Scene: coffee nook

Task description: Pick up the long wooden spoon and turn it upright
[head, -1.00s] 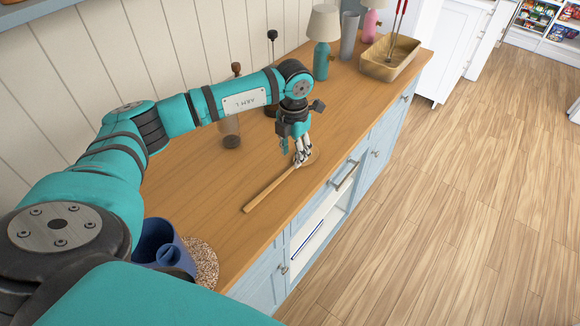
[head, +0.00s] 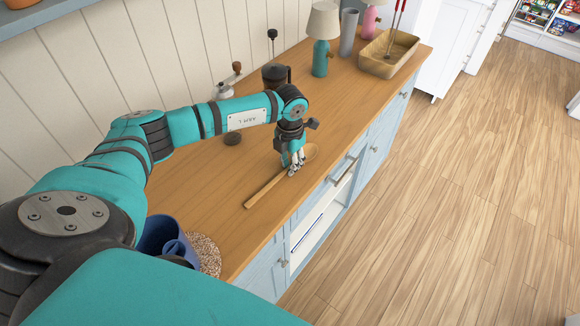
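The long wooden spoon (head: 265,191) lies on the wooden counter in the head view. Its handle end points to the lower left and its rounded bowl end shows just behind and to the right of my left gripper. My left gripper (head: 294,172) points down with its fingertips at the spoon's neck, near the bowl end. The fingers cover part of the spoon. At this size I cannot tell whether they are apart or closed on it. My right gripper is not in view.
A blue container (head: 165,240) and a round speckled mat (head: 206,254) are at the near end of the counter (head: 215,185). A grinder, a dark pot (head: 276,76), a teal lamp (head: 321,58), a grey cylinder (head: 348,32) and a wooden tray (head: 388,69) stand farther back.

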